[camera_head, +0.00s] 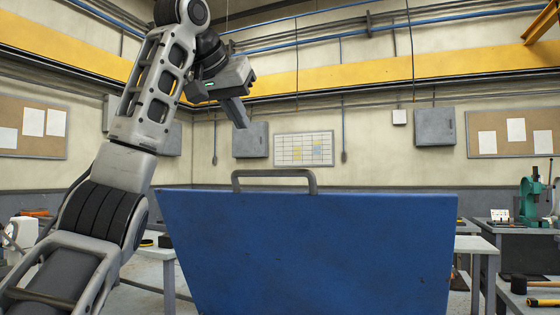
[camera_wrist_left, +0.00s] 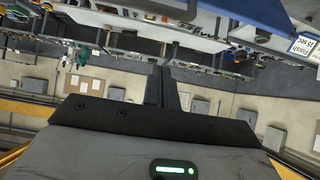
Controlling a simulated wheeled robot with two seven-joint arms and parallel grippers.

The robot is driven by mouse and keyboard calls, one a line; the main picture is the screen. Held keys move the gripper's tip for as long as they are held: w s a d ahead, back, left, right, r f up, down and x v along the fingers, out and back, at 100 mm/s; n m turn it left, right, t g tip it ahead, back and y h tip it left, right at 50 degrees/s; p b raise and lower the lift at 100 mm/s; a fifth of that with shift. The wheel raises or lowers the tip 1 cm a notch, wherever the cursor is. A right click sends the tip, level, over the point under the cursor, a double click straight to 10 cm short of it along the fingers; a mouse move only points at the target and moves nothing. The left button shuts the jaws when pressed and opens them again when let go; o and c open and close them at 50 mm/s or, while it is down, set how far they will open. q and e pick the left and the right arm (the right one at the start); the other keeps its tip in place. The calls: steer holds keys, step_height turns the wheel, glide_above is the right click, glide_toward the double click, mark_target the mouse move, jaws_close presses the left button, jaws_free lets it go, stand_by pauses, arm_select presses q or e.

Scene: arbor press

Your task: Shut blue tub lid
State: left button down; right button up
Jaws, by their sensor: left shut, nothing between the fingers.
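The blue lid (camera_head: 310,255) stands raised in front of me in the head view, a broad panel filling the lower middle. A dark grey bar handle (camera_head: 275,174) sits on its top edge, left of centre. The tub body is not seen in the head view. My left gripper (camera_head: 241,118) is above the lid's top edge, up and left of the handle and apart from it. Its fingers point down and slightly right; they are together and empty, as the left wrist view (camera_wrist_left: 162,88) also shows. My right gripper is not in view.
A light table (camera_head: 478,244) stands behind the lid at the right. A green arbor press (camera_head: 530,200) stands on a bench farther right, with a hammer (camera_head: 543,302) on a nearer surface. Free air surrounds the left gripper, with wall boxes and boards far behind.

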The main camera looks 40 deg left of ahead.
mark_target(248, 171)
arm_select(q)
steer(key=w+f, duration=0.1)
steer(key=f, duration=0.1)
steer(key=w+a+f+p, duration=0.1)
steer(key=w+f, duration=0.3)
steer(key=f, duration=0.1)
steer(key=shift+a, duration=0.25)
steer(key=shift+s, duration=0.3)
steer(key=shift+s+d+f, duration=0.2)
steer(key=shift+s+f, duration=0.1)
steer(key=shift+f, duration=0.1)
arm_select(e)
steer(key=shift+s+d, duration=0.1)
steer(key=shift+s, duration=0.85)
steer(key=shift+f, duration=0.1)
